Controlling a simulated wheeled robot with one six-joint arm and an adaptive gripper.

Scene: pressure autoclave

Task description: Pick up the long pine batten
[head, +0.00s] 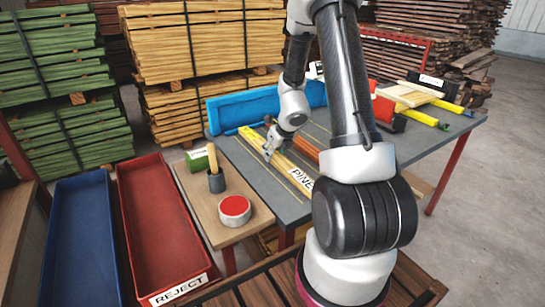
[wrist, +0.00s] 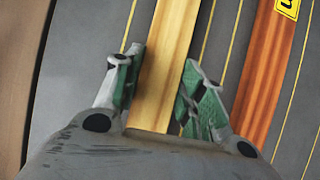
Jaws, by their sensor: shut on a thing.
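The long pine batten is pale yellow and lies along the grey table (head: 240,165) in the head view, beside a white PINE label (head: 302,180). It runs up the middle of the wrist view (wrist: 172,50). My gripper (head: 268,152) is low over the table at the batten. In the wrist view its green-padded fingers (wrist: 163,85) stand on either side of the batten, shut on it. The batten's lower part is hidden behind the gripper body. Whether it is clear of the table, I cannot tell.
A reddish-brown batten (wrist: 262,75) lies close on the right, with a yellow tag (wrist: 288,6). A long blue object (head: 245,108) lies along the table's back. A red REJECT bin (head: 160,215) and blue bin (head: 82,245) are left.

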